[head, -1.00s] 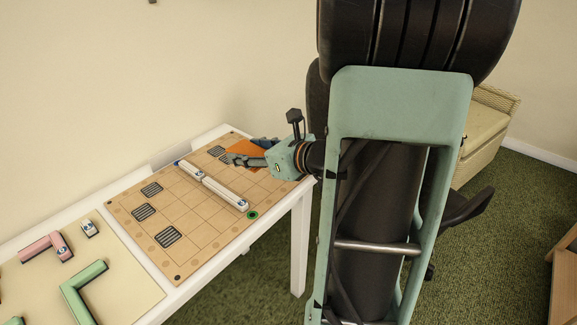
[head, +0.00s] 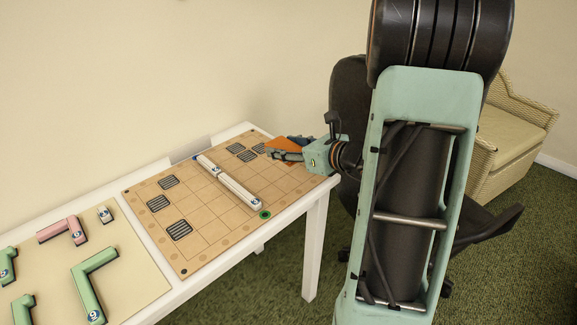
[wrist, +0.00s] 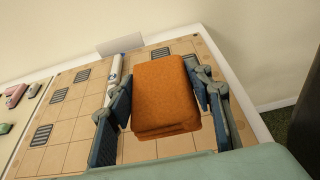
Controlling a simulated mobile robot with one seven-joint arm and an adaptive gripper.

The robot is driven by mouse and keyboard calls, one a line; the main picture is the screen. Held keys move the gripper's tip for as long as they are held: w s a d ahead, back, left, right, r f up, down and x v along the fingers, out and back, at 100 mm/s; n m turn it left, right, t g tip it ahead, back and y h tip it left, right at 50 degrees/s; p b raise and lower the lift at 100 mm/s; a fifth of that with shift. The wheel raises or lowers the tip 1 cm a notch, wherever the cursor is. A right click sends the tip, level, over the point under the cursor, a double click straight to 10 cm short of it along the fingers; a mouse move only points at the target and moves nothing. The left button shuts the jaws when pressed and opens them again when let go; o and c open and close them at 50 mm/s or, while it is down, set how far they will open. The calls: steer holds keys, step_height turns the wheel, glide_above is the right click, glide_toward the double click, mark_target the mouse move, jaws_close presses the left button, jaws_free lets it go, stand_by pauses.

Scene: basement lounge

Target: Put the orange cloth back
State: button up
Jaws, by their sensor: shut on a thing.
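The orange cloth (wrist: 165,95) is a folded, thick block between the two blue fingers of my gripper (wrist: 165,118) in the wrist view. My gripper is shut on it. In the head view the cloth (head: 283,144) shows as a small orange patch behind my gripper (head: 284,152), over the far right end of the tan grid board (head: 190,215). The cloth hides part of the board in the wrist view. I cannot tell how high it is above the board.
The board lies on a white table (head: 318,187), with white bars (head: 238,193) and several dark grilles on it. A second board (head: 135,262) at left bears green and pink pieces. A dark office chair (head: 349,100) and a wicker bench (head: 512,140) stand at right.

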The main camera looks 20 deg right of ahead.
steer(key=b, duration=0.1)
glide_above(288, 170)
step_height(288, 170, down, 5)
steer(key=shift+s+f, duration=0.1)
steer(key=shift+f, duration=0.1)
steer(key=shift+w+f+b, duration=0.2)
steer(key=shift+f+b, duration=0.35)
steer(key=shift+f, duration=1.2)
steer(key=shift+f+b, duration=0.25)
steer(key=shift+b, duration=0.05)
steer(key=o, duration=1.1)
steer(key=shift+r, duration=0.1)
steer(key=shift+r, duration=0.15)
steer(key=shift+s+d+r+p, duration=0.15)
steer(key=shift+s+d+p, duration=0.1)
steer(key=shift+p, duration=0.15)
steer(key=p+v, duration=0.1)
steer(key=v, duration=1)
steer(key=shift+s+p, duration=0.25)
steer(key=shift+p, duration=0.1)
